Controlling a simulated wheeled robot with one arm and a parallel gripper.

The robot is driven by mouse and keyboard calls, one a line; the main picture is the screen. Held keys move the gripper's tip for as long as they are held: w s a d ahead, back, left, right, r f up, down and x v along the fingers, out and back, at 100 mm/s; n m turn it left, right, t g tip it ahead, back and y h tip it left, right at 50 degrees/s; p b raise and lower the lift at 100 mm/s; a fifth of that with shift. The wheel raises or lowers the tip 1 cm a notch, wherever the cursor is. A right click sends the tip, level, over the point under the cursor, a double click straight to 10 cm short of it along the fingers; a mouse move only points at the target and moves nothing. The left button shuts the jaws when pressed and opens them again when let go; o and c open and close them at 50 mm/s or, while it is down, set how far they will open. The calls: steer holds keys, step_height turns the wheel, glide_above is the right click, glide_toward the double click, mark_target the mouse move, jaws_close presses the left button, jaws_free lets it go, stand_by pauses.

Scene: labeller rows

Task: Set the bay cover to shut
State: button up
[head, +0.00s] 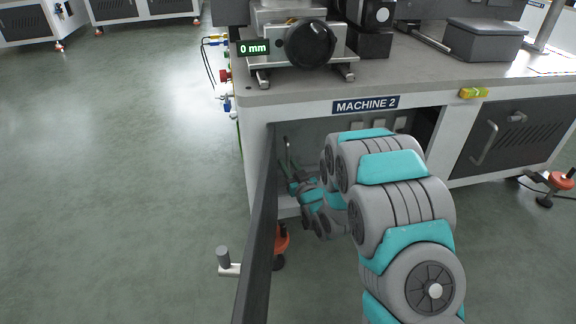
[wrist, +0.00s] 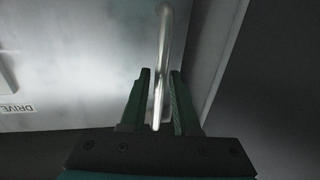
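The bay cover (head: 258,240) of Machine 2 stands open. It is a dark panel, seen nearly edge-on, swung out toward me from the left side of the bay opening. A small pale fitting with a grey knob (head: 228,262) sticks out on its left side. My gripper (head: 288,165) is inside the bay near its left wall, right of the cover. In the wrist view my gripper (wrist: 158,95) has its two dark green fingers apart, on either side of a shiny metal bar (wrist: 163,45). Narrow gaps show beside the bar. What the bar belongs to is unclear.
The bay opening lies under the worktop (head: 300,97), below the "MACHINE 2" label (head: 365,104). A closed dark cover (head: 515,135) is to the right. A red-orange foot (head: 281,240) stands beside the open cover. The floor at left (head: 120,180) is clear.

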jaws_close()
stand_by(1.4)
